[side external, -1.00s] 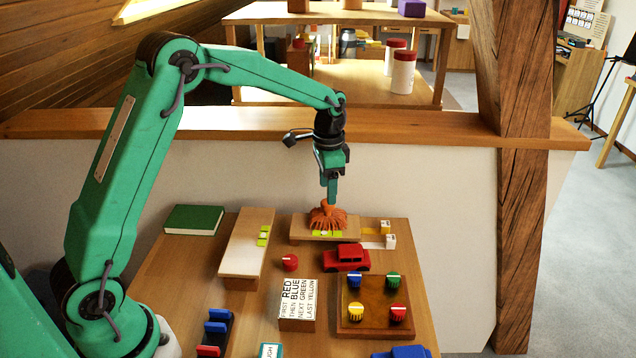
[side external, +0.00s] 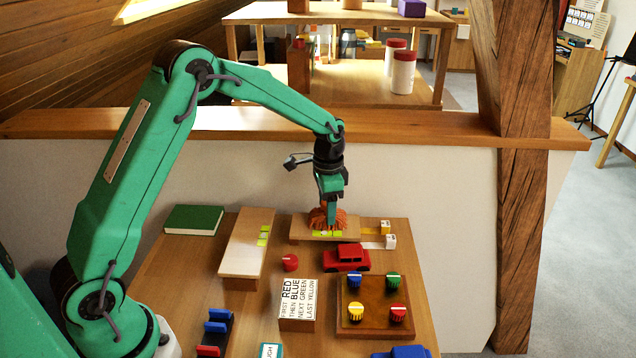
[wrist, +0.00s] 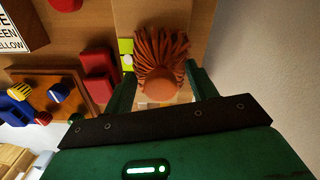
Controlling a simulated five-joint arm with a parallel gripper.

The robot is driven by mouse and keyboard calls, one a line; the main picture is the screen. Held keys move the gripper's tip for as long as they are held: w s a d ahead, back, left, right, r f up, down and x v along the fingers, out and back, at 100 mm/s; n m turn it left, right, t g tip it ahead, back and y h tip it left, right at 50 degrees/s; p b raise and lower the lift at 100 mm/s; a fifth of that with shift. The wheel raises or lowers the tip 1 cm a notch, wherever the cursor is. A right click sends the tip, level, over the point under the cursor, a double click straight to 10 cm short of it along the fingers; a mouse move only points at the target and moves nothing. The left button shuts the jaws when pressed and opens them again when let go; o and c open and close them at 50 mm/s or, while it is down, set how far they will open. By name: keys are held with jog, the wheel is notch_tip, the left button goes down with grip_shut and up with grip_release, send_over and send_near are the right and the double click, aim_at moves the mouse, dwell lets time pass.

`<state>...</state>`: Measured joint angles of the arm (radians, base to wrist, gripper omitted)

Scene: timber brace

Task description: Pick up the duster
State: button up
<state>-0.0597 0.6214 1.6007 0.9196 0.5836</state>
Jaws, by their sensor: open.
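The duster (side external: 318,219) is an orange-brown mop-like bundle of strands on a pale wooden board (side external: 300,232) at the back of the table. In the wrist view the duster (wrist: 162,60) shows a round orange end, with its strands fanned out away from me. My gripper (side external: 330,222) points down at the duster in the side view. In the wrist view my gripper (wrist: 160,85) is open, one finger on each side of the round end. I cannot tell whether the fingers touch it.
A yellow-green patch (wrist: 126,50) lies beside the strands. A red toy car (side external: 346,257) stands in front of the board, and a board with coloured knobs (side external: 375,315) is nearer. A second pale board (side external: 246,245) is left. The low wall (side external: 420,190) rises behind.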

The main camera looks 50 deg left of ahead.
dwell(0.3)
jog(key=c, duration=1.1)
jog(key=shift+r, duration=0.15)
jog(key=shift+r, duration=0.5)
jog(key=r, duration=0.3)
jog(key=shift+s+d+r, duration=0.1)
jog(key=shift+d+r, duration=0.05)
jog(key=shift+d, duration=0.1)
jog(key=s+d+r, duration=0.1)
jog(key=d+r, duration=0.1)
jog(key=d, duration=0.1)
jog(key=s+d+r, duration=0.2)
jog(key=d, duration=0.1)
jog(key=s+d+r, duration=0.2)
jog(key=d, duration=0.1)
jog(key=shift+s+d+r, duration=0.1)
jog(key=shift+d+r, duration=0.1)
jog(key=shift+d, duration=0.2)
